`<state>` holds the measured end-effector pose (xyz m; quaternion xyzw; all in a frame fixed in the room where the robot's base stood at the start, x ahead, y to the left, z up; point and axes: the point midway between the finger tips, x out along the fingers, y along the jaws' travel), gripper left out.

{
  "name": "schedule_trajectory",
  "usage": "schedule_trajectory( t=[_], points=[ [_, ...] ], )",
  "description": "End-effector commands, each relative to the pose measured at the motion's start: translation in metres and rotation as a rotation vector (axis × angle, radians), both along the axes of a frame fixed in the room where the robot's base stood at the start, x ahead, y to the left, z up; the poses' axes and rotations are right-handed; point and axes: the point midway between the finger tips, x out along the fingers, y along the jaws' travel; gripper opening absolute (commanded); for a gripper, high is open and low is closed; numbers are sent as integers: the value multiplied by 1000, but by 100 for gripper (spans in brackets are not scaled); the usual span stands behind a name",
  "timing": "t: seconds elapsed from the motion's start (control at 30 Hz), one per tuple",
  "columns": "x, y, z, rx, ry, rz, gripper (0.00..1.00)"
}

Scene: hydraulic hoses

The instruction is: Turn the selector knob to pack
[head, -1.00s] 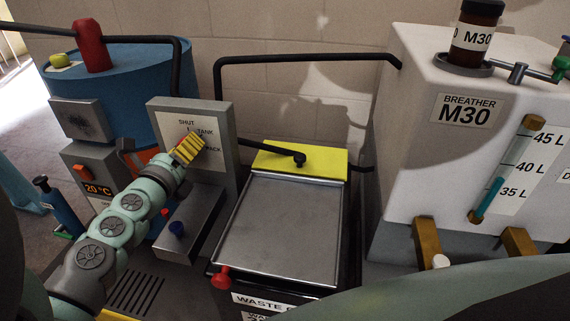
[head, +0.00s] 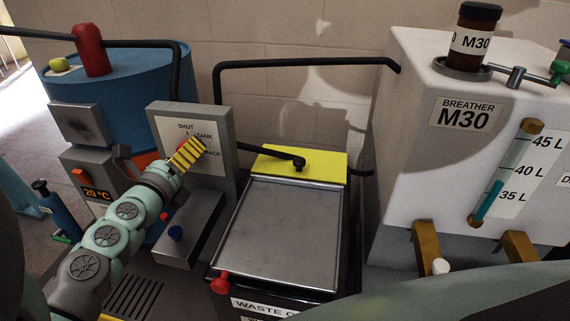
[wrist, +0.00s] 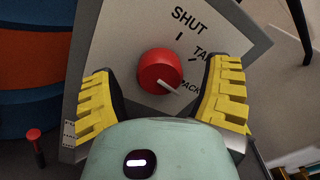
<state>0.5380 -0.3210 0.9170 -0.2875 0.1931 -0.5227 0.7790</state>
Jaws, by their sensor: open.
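The red selector knob (wrist: 160,71) sits on a pale panel (wrist: 120,40) marked SHUT, TANK and PACK. In the wrist view its white pointer aims to the lower right, close to the PACK label (wrist: 190,88). My gripper (wrist: 163,75) is open, with one yellow ribbed finger on each side of the knob and a visible gap on both sides. In the head view my gripper (head: 187,153) is in front of the panel (head: 215,160) and hides most of the knob.
A metal-topped waste container (head: 275,232) is to the right, with a black lever on a yellow plate (head: 330,165). A blue drum (head: 130,75) is behind, and a white M30 tank (head: 420,170) at far right.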

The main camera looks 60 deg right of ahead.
Motion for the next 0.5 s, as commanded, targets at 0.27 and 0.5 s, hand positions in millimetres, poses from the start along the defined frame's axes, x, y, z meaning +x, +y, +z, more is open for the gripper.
schedule_trajectory(
  t=[0.27, 0.5],
  points=[
    [-11, 35, 0, -1, 3, 10, 77],
    [-22, 61, 0, -1, 2, 11, 77]
  ],
)
